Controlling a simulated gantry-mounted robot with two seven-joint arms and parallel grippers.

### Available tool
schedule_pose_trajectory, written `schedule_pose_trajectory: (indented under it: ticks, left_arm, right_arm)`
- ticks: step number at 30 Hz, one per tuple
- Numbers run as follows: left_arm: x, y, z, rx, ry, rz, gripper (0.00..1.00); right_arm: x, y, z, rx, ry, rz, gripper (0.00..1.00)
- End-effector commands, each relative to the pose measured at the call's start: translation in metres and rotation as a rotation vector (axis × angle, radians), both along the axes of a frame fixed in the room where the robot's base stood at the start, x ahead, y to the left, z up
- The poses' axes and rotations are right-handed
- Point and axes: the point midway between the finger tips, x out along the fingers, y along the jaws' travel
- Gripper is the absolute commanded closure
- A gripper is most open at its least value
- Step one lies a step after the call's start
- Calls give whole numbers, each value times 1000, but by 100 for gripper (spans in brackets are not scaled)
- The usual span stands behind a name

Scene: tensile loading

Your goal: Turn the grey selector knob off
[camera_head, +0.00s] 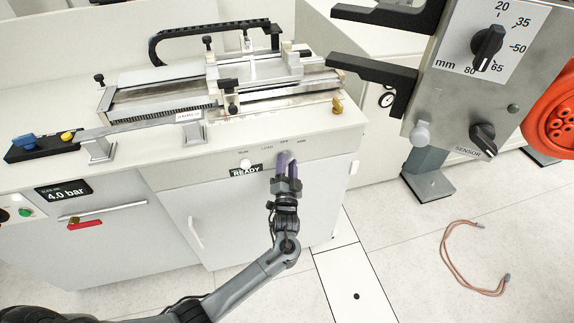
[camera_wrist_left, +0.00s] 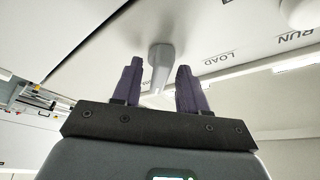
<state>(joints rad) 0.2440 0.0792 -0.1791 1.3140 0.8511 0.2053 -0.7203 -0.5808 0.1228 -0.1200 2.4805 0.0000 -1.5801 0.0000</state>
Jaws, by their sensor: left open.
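The grey selector knob (camera_wrist_left: 160,62) is on the front panel of the bench, seen in the left wrist view between my two finger pads. In the head view it is mostly hidden behind the fingers, below the OFF label (camera_head: 284,141). My left gripper (camera_head: 286,160) is at the panel with its purple-grey fingers pointing at it. In the wrist view the gripper (camera_wrist_left: 159,72) is open, with a finger on each side of the knob and visible gaps. The LOAD label (camera_wrist_left: 230,57) is right of the knob there. I cannot tell which label the knob points to. My right gripper is not visible.
A white button (camera_head: 245,164) and a READY display (camera_head: 246,171) are left of the gripper. A tensile rig (camera_head: 220,80) stands on the bench (camera_head: 60,90). A grey panel with black knobs (camera_head: 488,45) is at upper right. A cable (camera_head: 447,255) lies on the floor.

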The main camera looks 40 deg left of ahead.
Motion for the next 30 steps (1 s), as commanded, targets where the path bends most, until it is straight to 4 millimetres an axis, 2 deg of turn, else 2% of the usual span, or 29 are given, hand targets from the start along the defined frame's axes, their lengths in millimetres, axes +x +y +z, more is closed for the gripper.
schedule_pose_trajectory:
  ticks: [5,13,22,30]
  left_arm:
    - [0,0,0,0,0,0,57]
    - [0,0,0,1,1,0,99]
    - [0,0,-2,-21,-29,1,100]
    - [1,-1,-5,-112,-156,3,100]
  right_arm:
    - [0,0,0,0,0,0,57]
    - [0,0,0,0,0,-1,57]
    - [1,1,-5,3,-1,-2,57]
    - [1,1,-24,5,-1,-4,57]
